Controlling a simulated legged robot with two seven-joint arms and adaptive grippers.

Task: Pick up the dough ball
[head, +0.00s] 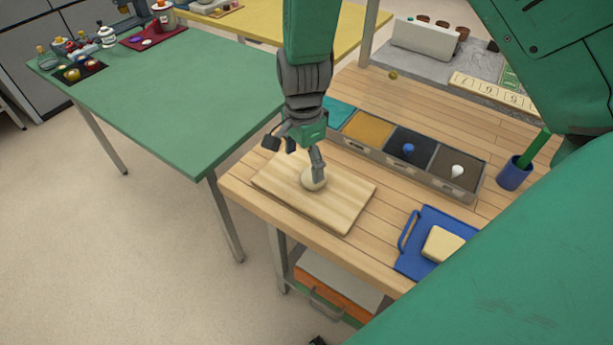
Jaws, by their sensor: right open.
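The dough ball (312,184) is pale and round and sits on a light wooden board (340,212) on the wooden worktable. My right gripper (295,159) reaches down from the top of the head view and is open. One finger is at the dough ball's upper edge and hides part of it; I cannot tell whether it touches. The other finger is out to the left, above the board's back left corner. Nothing shows between the fingers. My left gripper is not in view.
Behind the board is a row of bins (408,149). A blue tray (425,220) with a pale yellow block (443,244) lies to the right, below a blue cup (515,173). A green table (170,90) stands left across a gap.

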